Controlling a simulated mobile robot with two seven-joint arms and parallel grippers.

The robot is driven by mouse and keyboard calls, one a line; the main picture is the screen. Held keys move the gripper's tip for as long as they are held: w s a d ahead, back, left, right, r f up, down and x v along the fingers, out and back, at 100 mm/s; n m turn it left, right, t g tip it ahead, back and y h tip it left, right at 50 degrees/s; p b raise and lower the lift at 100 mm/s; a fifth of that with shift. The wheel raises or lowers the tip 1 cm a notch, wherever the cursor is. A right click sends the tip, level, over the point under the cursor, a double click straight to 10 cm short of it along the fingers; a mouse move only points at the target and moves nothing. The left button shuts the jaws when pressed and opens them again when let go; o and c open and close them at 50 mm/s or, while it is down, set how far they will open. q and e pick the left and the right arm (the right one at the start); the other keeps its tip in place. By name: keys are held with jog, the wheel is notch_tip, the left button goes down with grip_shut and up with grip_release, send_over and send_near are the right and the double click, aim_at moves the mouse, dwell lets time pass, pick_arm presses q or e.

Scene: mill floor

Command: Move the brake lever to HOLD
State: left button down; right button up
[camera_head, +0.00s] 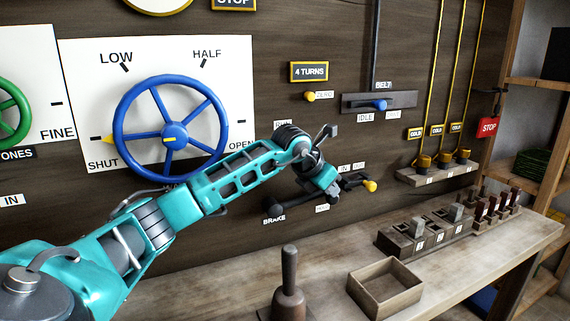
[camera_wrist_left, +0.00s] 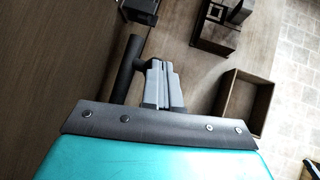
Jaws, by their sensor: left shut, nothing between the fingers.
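The brake lever (camera_head: 291,201) is a dark bar on the wall panel above the BRAKE label. It lies nearly level, running right from a round dark end towards a small white label (camera_head: 322,208) that I cannot read clearly. A RUN label (camera_head: 282,124) sits higher up, partly behind my arm. My left gripper (camera_head: 328,190) is at the lever's right end, its fingers shut and empty. In the left wrist view the shut fingers (camera_wrist_left: 165,88) are close beside a dark round bar (camera_wrist_left: 121,70), apparently the lever's handle. I cannot tell whether they touch. My right gripper is not in view.
A yellow-knobbed lever (camera_head: 369,186) sits just right of my gripper. A blue handwheel (camera_head: 170,130) is behind my arm. Below, a bench holds an open wooden box (camera_head: 385,308), a dark handled block (camera_head: 288,298) and several blocks in a rack (camera_head: 400,242).

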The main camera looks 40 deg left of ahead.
pick_arm(q)
jog(key=shift+w+d+f+b, duration=0.1)
jog(key=shift+w+f+b, duration=0.15)
jog(key=shift+f, duration=0.55)
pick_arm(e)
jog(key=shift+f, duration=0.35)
pick_arm(q)
jog(key=shift+s+f, duration=0.1)
jog(key=shift+f, duration=0.05)
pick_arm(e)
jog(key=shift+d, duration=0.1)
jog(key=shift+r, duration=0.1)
